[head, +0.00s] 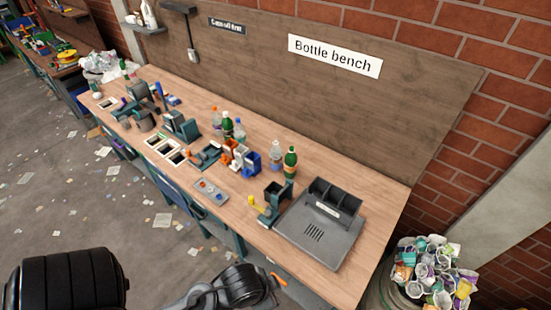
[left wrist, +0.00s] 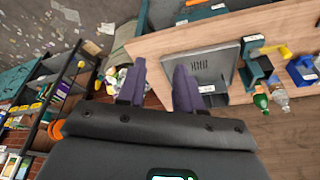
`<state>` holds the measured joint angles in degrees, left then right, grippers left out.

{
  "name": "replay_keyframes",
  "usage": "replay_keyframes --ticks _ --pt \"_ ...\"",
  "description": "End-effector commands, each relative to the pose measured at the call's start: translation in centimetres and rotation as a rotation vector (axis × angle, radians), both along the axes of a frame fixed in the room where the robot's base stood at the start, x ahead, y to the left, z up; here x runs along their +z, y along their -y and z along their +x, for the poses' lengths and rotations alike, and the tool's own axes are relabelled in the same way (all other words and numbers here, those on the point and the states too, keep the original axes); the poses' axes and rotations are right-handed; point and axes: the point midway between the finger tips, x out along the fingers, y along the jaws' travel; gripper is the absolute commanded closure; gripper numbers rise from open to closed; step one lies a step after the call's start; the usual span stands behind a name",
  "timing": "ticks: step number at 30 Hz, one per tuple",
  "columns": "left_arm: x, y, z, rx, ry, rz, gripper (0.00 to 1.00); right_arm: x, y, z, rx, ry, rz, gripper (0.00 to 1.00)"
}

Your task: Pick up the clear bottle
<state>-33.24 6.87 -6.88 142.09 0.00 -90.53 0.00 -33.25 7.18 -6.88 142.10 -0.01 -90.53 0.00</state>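A clear bottle (head: 276,151) with a white cap stands upright on the wooden bench (head: 375,203), beside a green bottle (head: 290,162). In the left wrist view the clear bottle (left wrist: 279,98) is at the far right, next to the green bottle (left wrist: 261,99). More clear and green bottles stand further along the bench, around a clear one (head: 217,121). My left gripper (left wrist: 160,68) is open and empty, its fingers apart near the bench's end, well away from the clear bottle. No right gripper fingers show.
Orange and blue holders (head: 240,157) stand close to the bottles. A full waste bin (head: 433,272) is on the floor at right. Bare bench lies behind the bottles.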

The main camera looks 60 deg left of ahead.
Motion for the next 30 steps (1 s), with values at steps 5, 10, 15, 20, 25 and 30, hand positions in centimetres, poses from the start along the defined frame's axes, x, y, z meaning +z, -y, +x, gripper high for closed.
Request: replay_keyframes --ticks 5,10,15,20,25,30 --pt "0.00 0.00 0.00 0.000 0.000 0.000 0.65 -0.01 0.02 0.00 0.001 0.000 -0.001 0.49" --pt "0.00 0.00 0.00 0.000 0.000 0.000 0.47 -0.01 0.01 0.00 0.000 0.000 0.000 0.49" --pt "0.00 0.00 0.00 0.000 0.000 0.000 0.21 -0.01 -0.06 0.00 -0.001 0.000 0.002 0.49" --pt "0.00 0.00 0.00 0.000 0.000 0.000 0.04 0.01 -0.15 0.01 -0.004 0.000 0.007 0.49" --pt "0.00 0.00 0.01 0.000 0.000 0.000 0.04 0.01 -0.22 0.02 -0.006 0.000 0.009 0.49" --pt "-0.91 -0.08 0.76 -0.003 0.019 0.005 0.04 -0.74 -0.19 -0.07 -0.006 -0.002 0.009 0.49"
